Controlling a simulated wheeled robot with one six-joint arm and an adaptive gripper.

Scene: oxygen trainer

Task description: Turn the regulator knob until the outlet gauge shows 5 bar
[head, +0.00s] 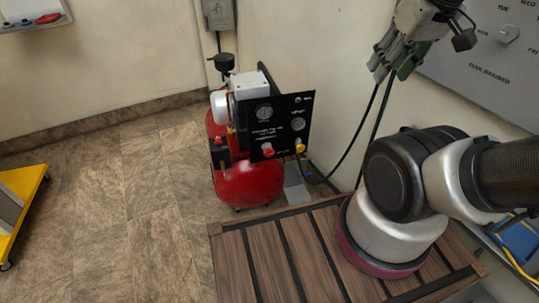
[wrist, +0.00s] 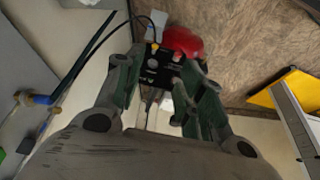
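A red compressor (head: 247,184) stands on the floor with a black panel (head: 284,139) facing me. The panel carries a left gauge (head: 263,112), a right gauge (head: 297,124), a red knob (head: 268,149) and a yellow knob (head: 300,146). The gauge needles are too small to read, and I cannot tell which knob is the regulator. My gripper (head: 391,68) is high at the upper right, apart from the panel, fingers spread and empty. In the wrist view the black panel (wrist: 155,67) shows beyond the open fingers, partly hidden by them.
A dark hose (head: 369,132) hangs along the wall to the right of the panel. A whiteboard (head: 480,60) is on the right wall. A wooden slatted platform (head: 290,252) lies in front. A yellow cart (head: 22,192) stands far left. The tiled floor between is clear.

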